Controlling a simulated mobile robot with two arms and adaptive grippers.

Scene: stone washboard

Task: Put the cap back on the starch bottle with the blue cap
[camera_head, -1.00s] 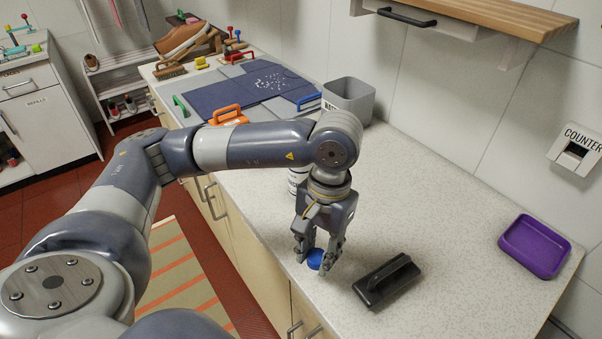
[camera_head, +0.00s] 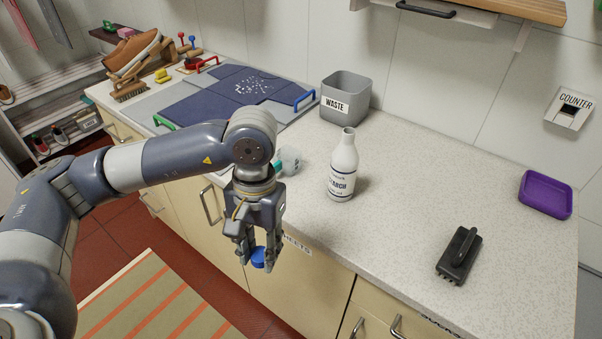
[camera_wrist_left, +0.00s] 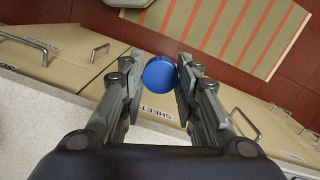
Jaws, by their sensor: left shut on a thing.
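My left gripper (camera_head: 258,259) is shut on the blue cap (camera_head: 257,258), which sits between its fingertips. In the head view it hangs in front of the counter's front edge, left of and nearer than the starch bottle. The left wrist view also shows the round blue cap (camera_wrist_left: 159,74) between the fingers, with drawer fronts and the floor below it. The white starch bottle (camera_head: 343,166) stands upright and uncapped on the counter (camera_head: 400,200), apart from the gripper. My right gripper is not in view.
A grey waste bin (camera_head: 346,96) stands behind the bottle. A small pale object (camera_head: 290,160) is partly hidden by my arm. Counter between bottle and brush is clear.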

